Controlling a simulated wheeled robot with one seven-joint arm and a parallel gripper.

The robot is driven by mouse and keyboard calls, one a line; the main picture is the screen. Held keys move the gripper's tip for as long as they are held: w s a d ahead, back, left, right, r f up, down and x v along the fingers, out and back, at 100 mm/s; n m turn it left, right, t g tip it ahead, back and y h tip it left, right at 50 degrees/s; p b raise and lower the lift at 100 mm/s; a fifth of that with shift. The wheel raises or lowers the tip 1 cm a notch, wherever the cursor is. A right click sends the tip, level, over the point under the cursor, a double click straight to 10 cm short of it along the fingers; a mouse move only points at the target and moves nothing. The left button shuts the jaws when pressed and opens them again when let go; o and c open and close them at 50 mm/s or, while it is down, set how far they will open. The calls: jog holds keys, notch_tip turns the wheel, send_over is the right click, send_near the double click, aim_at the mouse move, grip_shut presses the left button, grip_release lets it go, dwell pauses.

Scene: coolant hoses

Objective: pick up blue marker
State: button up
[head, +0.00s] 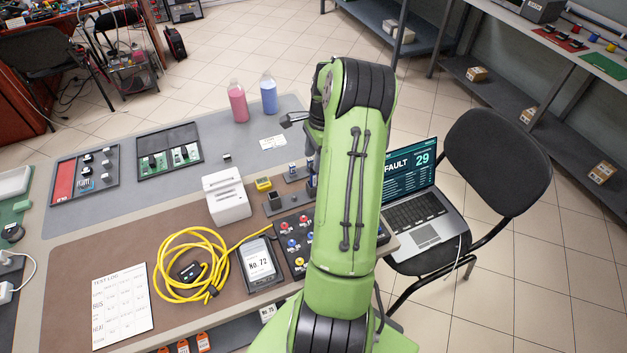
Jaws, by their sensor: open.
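I cannot clearly make out a blue marker. Small dark blue upright pieces (293,168) stand on grey blocks just left of my arm, and one of them may be it; they are too small to tell. My gripper (291,119) is at the upper middle, above the far part of the table. Its jaws point left and are open, with nothing seen between them. It is apart from the blue pieces, which are nearer the camera. My green arm hides part of the table's right side.
A pink bottle (237,102) and a blue bottle (268,94) stand at the far edge, near my gripper. A white device (226,196), yellow cable (190,262), handheld unit (258,262) and knob panel (292,243) fill the near side. A laptop (421,240) sits on a chair at right.

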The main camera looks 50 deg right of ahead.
aim_at(313, 180)
jog(key=f, duration=0.6)
jog(key=shift+w+a+b, duration=0.15)
jog(key=shift+a+b, duration=0.15)
jog(key=shift+a, duration=0.05)
grip_shut()
